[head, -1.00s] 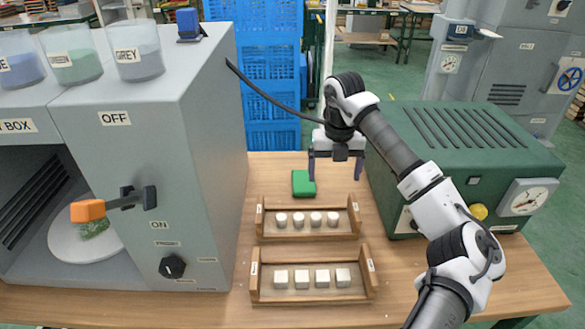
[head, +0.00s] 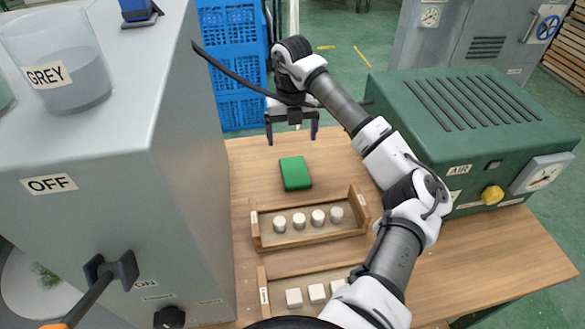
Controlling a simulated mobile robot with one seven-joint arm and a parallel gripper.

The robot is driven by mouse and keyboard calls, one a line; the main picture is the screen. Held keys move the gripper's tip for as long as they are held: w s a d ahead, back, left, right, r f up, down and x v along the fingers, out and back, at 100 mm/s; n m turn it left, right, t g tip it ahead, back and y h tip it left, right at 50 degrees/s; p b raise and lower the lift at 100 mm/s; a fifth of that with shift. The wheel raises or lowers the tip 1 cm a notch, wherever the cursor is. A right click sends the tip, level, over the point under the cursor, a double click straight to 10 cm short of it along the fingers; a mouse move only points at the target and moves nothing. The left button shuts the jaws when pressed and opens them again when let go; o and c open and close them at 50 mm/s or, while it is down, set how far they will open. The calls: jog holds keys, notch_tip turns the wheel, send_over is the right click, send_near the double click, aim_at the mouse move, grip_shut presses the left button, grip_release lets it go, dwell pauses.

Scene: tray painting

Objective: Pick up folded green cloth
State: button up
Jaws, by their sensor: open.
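The folded green cloth (head: 295,173) lies flat on the wooden table, just behind the tray of round white pieces. My gripper (head: 291,140) is open and empty. Its two dark fingers point down and are spread apart, above and a little behind the cloth in the head view. The gripper looks apart from the cloth, but its exact height over the table is hard to tell. The whole top of the cloth shows.
A wooden tray (head: 347,229) with several round white pieces stands in front of the cloth. Another tray (head: 264,296) with white cubes is nearer. A grey spray box (head: 190,190) stands left and a green machine (head: 480,120) right. Bare table surrounds the cloth.

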send_over(294, 166)
jog(key=f, duration=0.3)
jog(key=f+p, duration=0.1)
jog(key=f, duration=0.1)
jog(key=shift+w+a, duration=0.2)
jog(key=shift+a, duration=0.05)
jog(key=f, duration=0.1)
jog(key=f+p, duration=0.1)
jog(key=f, duration=0.1)
jog(key=f+p, duration=0.1)
jog(key=shift+s+d+f, duration=0.15)
jog(key=shift+s+d, duration=0.1)
jog(key=shift+s, duration=0.1)
jog(key=shift+f, duration=0.6)
jog(key=c, duration=1.1)
jog(key=shift+c, duration=0.2)
jog(key=shift+r, duration=0.1)
notch_tip(294, 166, up, 19)
jog(key=b, duration=0.5)
